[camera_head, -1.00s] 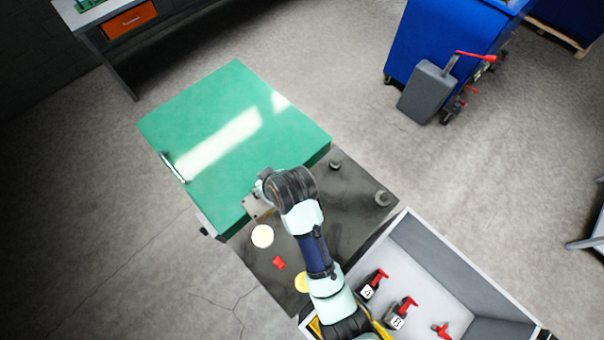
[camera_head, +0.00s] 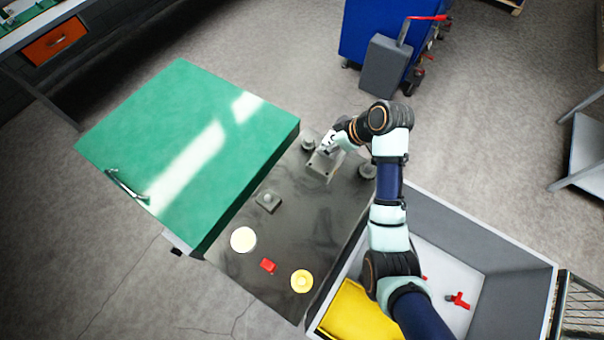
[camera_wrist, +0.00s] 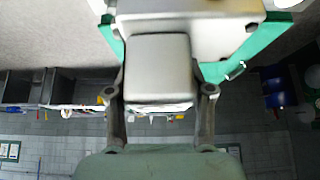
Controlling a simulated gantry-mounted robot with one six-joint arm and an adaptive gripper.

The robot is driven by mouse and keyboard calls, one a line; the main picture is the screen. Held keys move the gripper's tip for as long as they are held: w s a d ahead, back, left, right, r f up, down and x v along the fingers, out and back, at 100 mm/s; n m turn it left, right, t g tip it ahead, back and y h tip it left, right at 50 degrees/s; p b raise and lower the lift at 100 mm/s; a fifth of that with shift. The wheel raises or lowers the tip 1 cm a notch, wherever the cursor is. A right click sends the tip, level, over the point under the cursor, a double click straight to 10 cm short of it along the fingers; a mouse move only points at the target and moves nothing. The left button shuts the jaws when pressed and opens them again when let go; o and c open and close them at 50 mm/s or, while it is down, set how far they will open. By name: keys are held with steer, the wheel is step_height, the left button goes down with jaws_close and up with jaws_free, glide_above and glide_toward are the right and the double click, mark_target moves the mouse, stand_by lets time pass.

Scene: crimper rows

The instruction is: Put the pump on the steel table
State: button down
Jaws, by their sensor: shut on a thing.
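My gripper (camera_head: 334,148) is shut on a grey block with a wider bolted plate, which I take to be the pump (camera_head: 322,166). It is over the far right part of a dark worktop (camera_head: 300,225); I cannot tell whether it touches the top. In the wrist view the pump (camera_wrist: 158,70) sits between both fingers of my gripper (camera_wrist: 160,98), its pale plate at the top. A grey metal table (camera_head: 590,150) shows partly at the right edge; I cannot tell whether it is the steel table.
Round grey pieces (camera_head: 308,143) (camera_head: 368,171) stand close beside the pump. A grey knob (camera_head: 268,202), white disc (camera_head: 243,240), red block (camera_head: 268,266) and yellow disc (camera_head: 302,281) lie on the worktop. A green cabinet (camera_head: 150,125) is left. A grey bin (camera_head: 515,270) is right.

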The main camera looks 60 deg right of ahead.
step_height(320, 180, down, 20)
steer(key=b, duration=0.3)
steer(key=shift+r, duration=0.1)
stand_by(0.4)
steer(key=c, duration=0.9)
jaws_free()
steer(key=shift+f, duration=0.3)
steer(key=o, duration=0.5)
steer(key=shift+r, duration=0.1)
steer(key=shift+c, duration=0.2)
steer(key=shift+r, duration=0.25)
steer(key=p+v, duration=0.2)
steer(key=v, duration=0.9)
steer(key=shift+s+r, duration=0.25)
steer(key=shift+r, duration=0.05)
